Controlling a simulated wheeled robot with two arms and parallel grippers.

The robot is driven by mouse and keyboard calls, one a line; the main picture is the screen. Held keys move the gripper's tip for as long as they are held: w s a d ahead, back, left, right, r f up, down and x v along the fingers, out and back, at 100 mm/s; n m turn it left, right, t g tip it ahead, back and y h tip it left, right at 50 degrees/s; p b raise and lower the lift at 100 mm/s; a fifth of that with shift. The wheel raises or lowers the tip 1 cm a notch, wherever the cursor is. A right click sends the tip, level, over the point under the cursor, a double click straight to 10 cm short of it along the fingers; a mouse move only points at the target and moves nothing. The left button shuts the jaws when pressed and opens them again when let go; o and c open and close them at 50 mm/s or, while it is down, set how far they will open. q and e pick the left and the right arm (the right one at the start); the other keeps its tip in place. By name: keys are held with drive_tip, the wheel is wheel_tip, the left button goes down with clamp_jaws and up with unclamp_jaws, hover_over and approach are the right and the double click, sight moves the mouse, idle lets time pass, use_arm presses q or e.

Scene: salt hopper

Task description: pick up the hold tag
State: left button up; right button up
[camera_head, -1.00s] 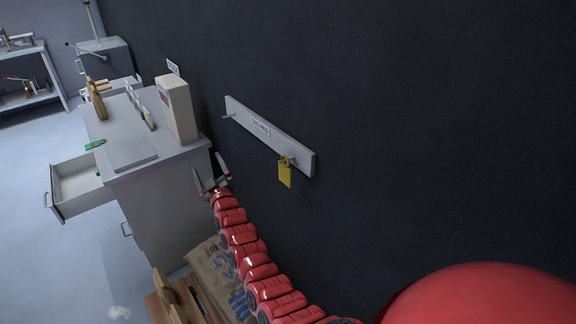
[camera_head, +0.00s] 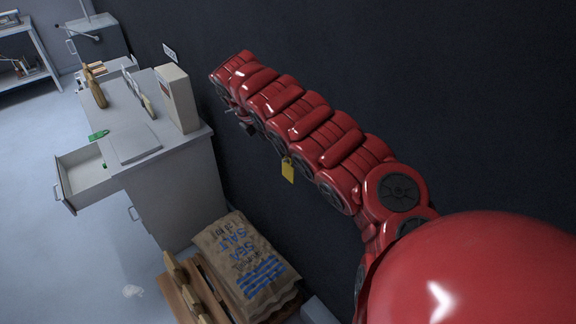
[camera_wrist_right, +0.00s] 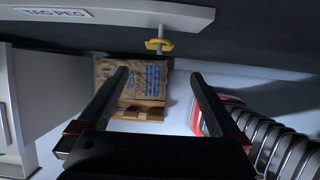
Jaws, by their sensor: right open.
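A yellow tag (camera_head: 288,170), which I take as the hold tag, hangs below my red right arm in the head view; its lettering is not readable. In the right wrist view the tag (camera_wrist_right: 158,45) hangs on a peg under the pale rail (camera_wrist_right: 110,11) labelled "TAG PEG". My right gripper (camera_wrist_right: 160,75) is open and empty, with its fingertips apart from the tag, which appears above and between them in that view. In the head view my arm hides the rail and most of the gripper. My left gripper is not in view.
A grey cabinet (camera_head: 175,185) with an open drawer (camera_head: 85,178) stands at the left. A green tag (camera_head: 98,135) lies at its top edge and a beige box (camera_head: 177,98) stands on it. A salt sack (camera_head: 240,262) lies on a wooden pallet below. The dark wall is close behind.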

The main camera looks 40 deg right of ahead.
sight(288, 166)
drive_tip(key=x, duration=1)
drive_tip(key=shift+w+f, duration=0.1)
drive_tip(key=shift+f, duration=0.15)
drive_tip(key=shift+d+f+p, duration=0.25)
drive_tip(key=shift+d+p, duration=0.05)
drive_tip(key=shift+p, duration=0.05)
drive_tip(key=p+x, duration=0.1)
drive_tip(key=x, duration=0.2)
drive_tip(key=shift+w+d+f+p, duration=0.1)
drive_tip(key=shift+d+p, duration=0.1)
drive_tip(key=shift+p, duration=0.2)
drive_tip(key=shift+d+f, duration=0.25)
drive_tip(key=shift+f, duration=0.25)
drive_tip(key=c, duration=1.2)
drive_tip(key=shift+c, duration=0.2)
